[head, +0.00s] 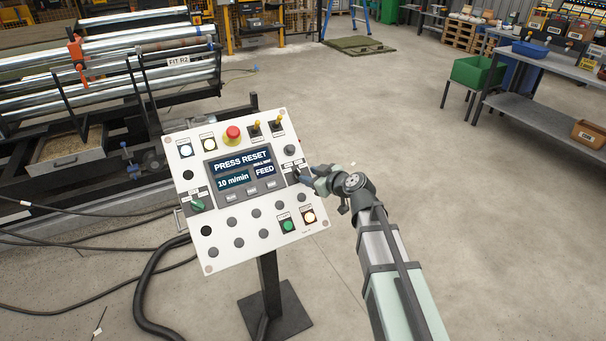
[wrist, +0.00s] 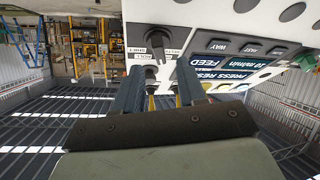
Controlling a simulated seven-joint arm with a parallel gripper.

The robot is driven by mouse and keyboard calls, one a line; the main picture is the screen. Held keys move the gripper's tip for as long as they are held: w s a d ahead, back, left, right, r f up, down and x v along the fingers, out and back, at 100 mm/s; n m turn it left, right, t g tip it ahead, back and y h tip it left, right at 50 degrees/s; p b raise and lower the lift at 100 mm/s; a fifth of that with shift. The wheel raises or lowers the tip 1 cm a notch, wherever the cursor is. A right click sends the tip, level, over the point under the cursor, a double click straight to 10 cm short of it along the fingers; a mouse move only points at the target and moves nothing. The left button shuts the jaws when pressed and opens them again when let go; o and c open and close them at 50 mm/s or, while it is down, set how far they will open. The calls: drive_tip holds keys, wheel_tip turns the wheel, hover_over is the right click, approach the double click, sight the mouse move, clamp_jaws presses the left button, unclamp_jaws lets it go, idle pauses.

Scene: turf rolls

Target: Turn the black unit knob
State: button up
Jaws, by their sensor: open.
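A black knob (wrist: 155,43) sits on the white control panel, between small printed labels, just beyond my fingertips in the wrist view. The knob's printed words are too small to read surely. I cannot tell whether a finger touches it.
The white control panel (head: 221,254) stands on a dark post. A roller machine (head: 150,50) stands behind left.

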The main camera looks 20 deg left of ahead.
sight(301, 173)
drive_tip(key=shift+x, duration=2.3)
drive_tip(key=c, duration=0.7)
drive_tip(key=shift+o, duration=0.2)
drive_tip(key=shift+m, duration=0.4)
drive_tip(key=shift+s+m+t+h, duration=0.1)
drive_tip(key=shift+m+t+h, duration=0.5)
drive_tip(key=shift+m, duration=0.8)
drive_tip(key=shift+a+m+t+h, duration=0.1)
drive_tip(key=shift+m+t+h, duration=0.35)
drive_tip(key=shift+m, duration=0.75)
drive_tip(key=shift+a+m+t+h, duration=0.1)
drive_tip(key=shift+m+t+h, duration=0.35)
drive_tip(key=shift+m, duration=1.35)
